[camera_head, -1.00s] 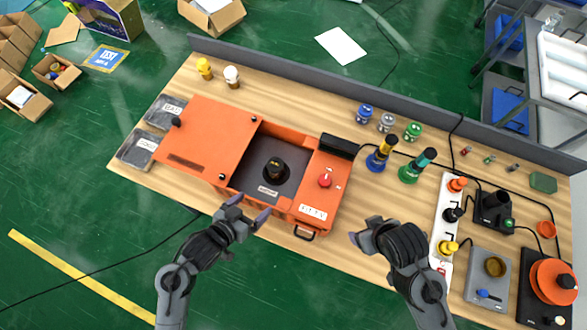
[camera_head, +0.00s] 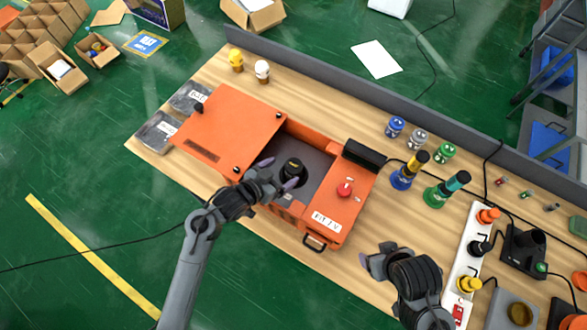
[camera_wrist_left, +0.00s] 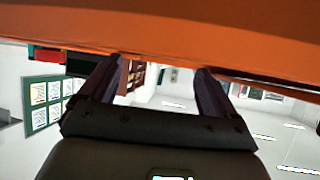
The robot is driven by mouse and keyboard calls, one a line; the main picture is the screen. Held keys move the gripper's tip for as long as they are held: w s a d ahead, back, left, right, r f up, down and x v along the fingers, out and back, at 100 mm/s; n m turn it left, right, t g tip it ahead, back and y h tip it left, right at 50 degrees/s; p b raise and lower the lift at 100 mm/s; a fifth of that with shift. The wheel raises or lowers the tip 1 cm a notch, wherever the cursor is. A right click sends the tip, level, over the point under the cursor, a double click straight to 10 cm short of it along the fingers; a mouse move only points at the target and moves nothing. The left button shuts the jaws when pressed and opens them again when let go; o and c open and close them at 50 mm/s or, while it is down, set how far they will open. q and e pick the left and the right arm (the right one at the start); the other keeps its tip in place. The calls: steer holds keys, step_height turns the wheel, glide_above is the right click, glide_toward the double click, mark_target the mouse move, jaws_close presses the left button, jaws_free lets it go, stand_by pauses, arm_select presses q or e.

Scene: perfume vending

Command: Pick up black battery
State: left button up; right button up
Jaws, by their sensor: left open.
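A short black cylinder (camera_head: 293,171), which looks like the black battery, stands upright in the open compartment of an orange box (camera_head: 330,222). My left gripper (camera_head: 280,174) is open and empty. Its fingertips are over the front of the compartment, just left of the cylinder; I cannot tell whether they touch it. In the left wrist view the two fingers (camera_wrist_left: 158,78) are apart with nothing between them, and an orange surface (camera_wrist_left: 160,28) fills the top; the cylinder does not show there. My right gripper (camera_head: 375,252) is open and empty at the table's front.
The box's orange lid (camera_head: 225,130) lies open to the left. Blue (camera_head: 402,178) and green (camera_head: 436,196) bottles and a white power strip (camera_head: 463,260) stand further right.

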mark_target(293, 166)
arm_select(q)
steer(key=shift+x, duration=2.25)
steer(key=c, duration=1.5)
